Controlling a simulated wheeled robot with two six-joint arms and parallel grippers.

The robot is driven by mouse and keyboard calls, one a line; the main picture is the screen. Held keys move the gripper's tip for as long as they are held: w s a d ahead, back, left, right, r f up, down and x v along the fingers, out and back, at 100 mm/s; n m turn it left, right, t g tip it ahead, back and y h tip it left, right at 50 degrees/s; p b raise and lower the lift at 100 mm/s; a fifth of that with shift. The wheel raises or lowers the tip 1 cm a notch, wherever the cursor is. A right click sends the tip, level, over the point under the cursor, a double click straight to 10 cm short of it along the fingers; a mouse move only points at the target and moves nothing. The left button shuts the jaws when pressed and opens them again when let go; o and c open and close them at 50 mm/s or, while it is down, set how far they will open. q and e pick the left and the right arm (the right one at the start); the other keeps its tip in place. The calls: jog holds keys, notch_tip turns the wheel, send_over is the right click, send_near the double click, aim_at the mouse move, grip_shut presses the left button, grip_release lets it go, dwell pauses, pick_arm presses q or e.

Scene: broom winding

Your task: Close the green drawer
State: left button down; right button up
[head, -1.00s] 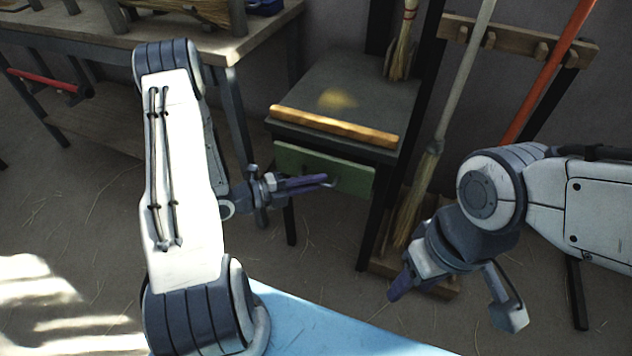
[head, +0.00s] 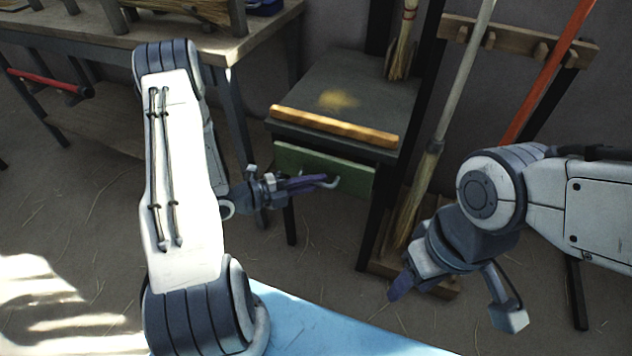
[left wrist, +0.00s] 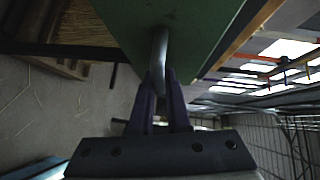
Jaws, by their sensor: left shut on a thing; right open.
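The green drawer (head: 355,178) sits under the top of a small dark table. Its front is green with a grey metal handle (head: 334,182). I cannot tell from here how far out the drawer stands. My left gripper (head: 322,181) is at the front of the drawer, its purple fingers shut on the handle. In the left wrist view, the fingers (left wrist: 160,85) close around the curved handle (left wrist: 159,52), with the green drawer front (left wrist: 185,22) just beyond. My right gripper (head: 455,298) is open and empty, right of the table, with its fingers spread.
A wooden strip (head: 335,126) lies along the front of the tabletop (head: 365,95). A small broom (head: 405,40) stands at its back. A long broom (head: 432,150) and a red pole (head: 545,75) lean on a wooden rack (head: 515,42) at right. A workbench (head: 160,40) stands at left.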

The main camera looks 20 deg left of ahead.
aim_at(319, 171)
dwell(0.3)
pick_arm(q)
jog(key=shift+w, duration=2)
jog(key=c, duration=0.9)
grip_release()
jog(key=shift+s, duration=0.1)
jog(key=p+v, duration=0.1)
jog(key=v, duration=0.9)
jog(key=shift+s+p, duration=0.15)
jog(key=shift+p, duration=0.15)
